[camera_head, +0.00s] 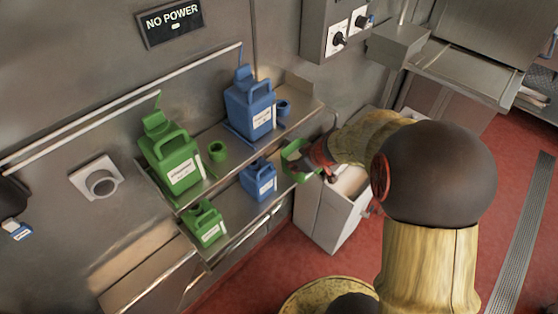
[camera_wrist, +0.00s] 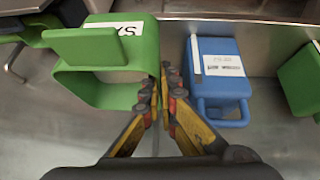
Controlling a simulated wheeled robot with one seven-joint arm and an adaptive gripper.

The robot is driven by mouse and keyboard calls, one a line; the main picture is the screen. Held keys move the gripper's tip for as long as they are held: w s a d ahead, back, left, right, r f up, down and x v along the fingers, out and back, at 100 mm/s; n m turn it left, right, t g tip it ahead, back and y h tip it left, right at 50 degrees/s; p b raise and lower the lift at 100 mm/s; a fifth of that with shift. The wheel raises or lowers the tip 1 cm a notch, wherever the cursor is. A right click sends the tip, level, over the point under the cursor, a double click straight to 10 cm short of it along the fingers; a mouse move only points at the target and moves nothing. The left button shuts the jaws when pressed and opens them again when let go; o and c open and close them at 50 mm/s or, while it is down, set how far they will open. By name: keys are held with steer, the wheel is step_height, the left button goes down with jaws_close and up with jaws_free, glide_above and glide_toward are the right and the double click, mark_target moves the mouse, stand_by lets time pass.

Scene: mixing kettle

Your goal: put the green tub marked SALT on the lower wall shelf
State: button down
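The green tub (camera_head: 297,160) is at the right end of the lower wall shelf (camera_head: 232,222) in the head view. I cannot tell whether it touches the shelf. In the wrist view the green tub (camera_wrist: 88,88) fills the left side, its white label upside down and partly cut off. My gripper (camera_head: 318,160) reaches in from the right. In the wrist view my gripper's fingertips (camera_wrist: 160,82) are close together at the tub's right wall, shut on it. The finger contact is partly hidden.
A blue jug (camera_head: 259,180) and a small green jug (camera_head: 204,224) stand on the lower shelf, left of the tub. The upper shelf (camera_head: 217,133) holds a large green jug (camera_head: 170,160), a large blue jug (camera_head: 250,105) and cups. A pale bin (camera_head: 329,215) stands below right.

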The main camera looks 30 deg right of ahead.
mark_target(280, 153)
steer(key=w, duration=0.2)
steer(key=w+a, duration=0.1)
steer(key=w, duration=0.4)
steer(key=shift+a+r+p, duration=0.1)
steer(key=shift+a+p, duration=0.25)
steer(key=shift+p, duration=0.05)
steer(key=shift+f+b, duration=0.5)
steer(key=shift+f, duration=1.25)
steer(key=shift+w+f, duration=0.1)
steer(key=shift+f, duration=0.1)
steer(key=c, duration=2)
jaws_free()
steer(key=shift+c, duration=0.2)
steer(key=shift+r, duration=0.15)
steer(key=p+v, duration=0.2)
steer(key=v, duration=1)
